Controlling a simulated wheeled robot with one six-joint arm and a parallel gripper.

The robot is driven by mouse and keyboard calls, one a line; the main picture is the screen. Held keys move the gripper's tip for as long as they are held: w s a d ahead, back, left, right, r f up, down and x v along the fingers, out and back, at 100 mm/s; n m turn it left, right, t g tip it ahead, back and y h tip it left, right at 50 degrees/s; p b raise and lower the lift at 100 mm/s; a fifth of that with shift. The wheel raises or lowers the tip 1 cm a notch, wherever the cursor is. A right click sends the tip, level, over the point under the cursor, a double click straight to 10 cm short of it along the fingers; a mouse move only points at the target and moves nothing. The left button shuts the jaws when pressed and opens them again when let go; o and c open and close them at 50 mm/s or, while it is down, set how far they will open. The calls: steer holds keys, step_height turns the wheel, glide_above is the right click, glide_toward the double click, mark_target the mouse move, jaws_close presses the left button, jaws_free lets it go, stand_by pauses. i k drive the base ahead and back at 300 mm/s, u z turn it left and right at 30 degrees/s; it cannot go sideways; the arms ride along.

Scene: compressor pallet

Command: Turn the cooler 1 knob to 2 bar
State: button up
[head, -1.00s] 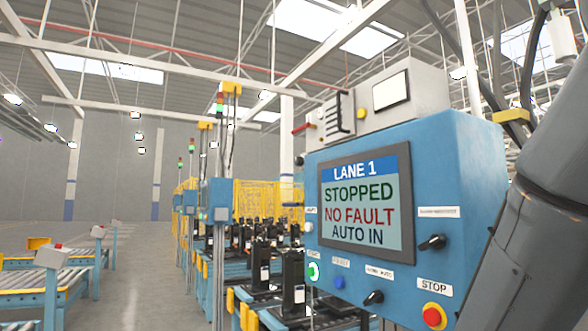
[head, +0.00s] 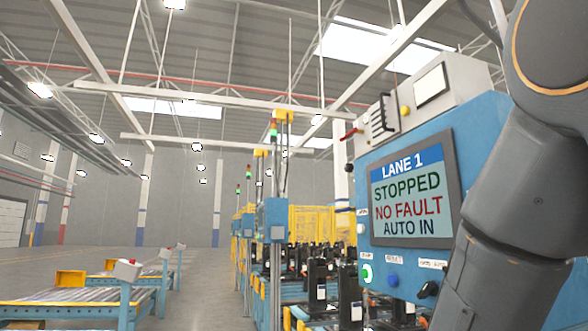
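The cooler 1 knob is not identifiable in the head view. A blue control panel (head: 478,150) stands close on the right. Its screen (head: 411,201) reads LANE 1, STOPPED, NO FAULT, AUTO IN. Below the screen are a green-lit button (head: 366,274), a blue button (head: 392,280) and a black selector knob (head: 427,290). The label above that knob is too small to read surely. My arm covers the panel's right and lower right part. My gripper is outside the view.
Roller conveyors (head: 60,307) with small post-mounted boxes stand at the left. A line of blue stations (head: 272,222) with black units (head: 317,286) runs back behind the panel. Open grey floor (head: 205,290) lies between the conveyors and this line.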

mark_target(348, 167)
steer(key=u, duration=1.45)
steer(key=i, duration=2.05)
steer(key=z, duration=2.4)
